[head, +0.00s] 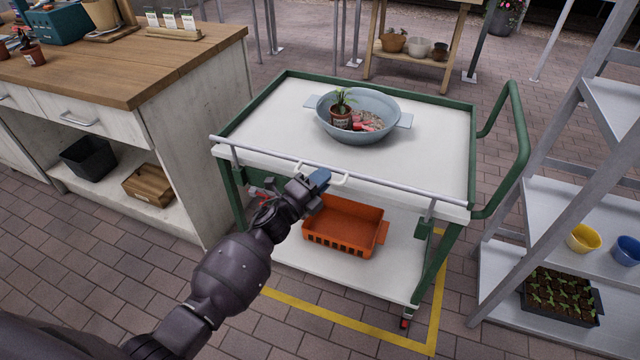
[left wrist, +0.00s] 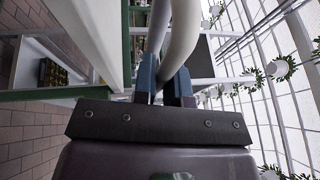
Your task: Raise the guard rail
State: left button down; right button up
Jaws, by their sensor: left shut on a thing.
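The guard rail (head: 390,189) is a thin grey bar along the near edge of the green-framed cart's white top (head: 270,115). It has a bracket near each end and a white loop handle (head: 338,174) at its middle. The bar shows about level with the top's near edge; its exact height is hard to tell. My left gripper (head: 319,180) is at the handle, its blue fingers shut on it. In the left wrist view the pale handle (left wrist: 183,40) runs between the fingers (left wrist: 166,82). My right gripper is not in view.
A grey-blue basin (head: 360,128) with a potted plant stands on the cart top. An orange crate (head: 345,225) sits on the lower shelf. A wooden-topped counter (head: 130,65) stands left, and a grey shelf rack (head: 560,195) stands right. Brick floor lies in front.

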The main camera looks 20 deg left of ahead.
pick_arm(q)
jog(key=shift+w+r, duration=0.1)
jog(key=shift+r, duration=0.35)
jog(key=c, duration=1.2)
grip_release()
jog(key=shift+a+f, duration=0.1)
jog(key=shift+f, duration=0.1)
jog(key=v, duration=1.1)
jog(key=shift+p, duration=0.3)
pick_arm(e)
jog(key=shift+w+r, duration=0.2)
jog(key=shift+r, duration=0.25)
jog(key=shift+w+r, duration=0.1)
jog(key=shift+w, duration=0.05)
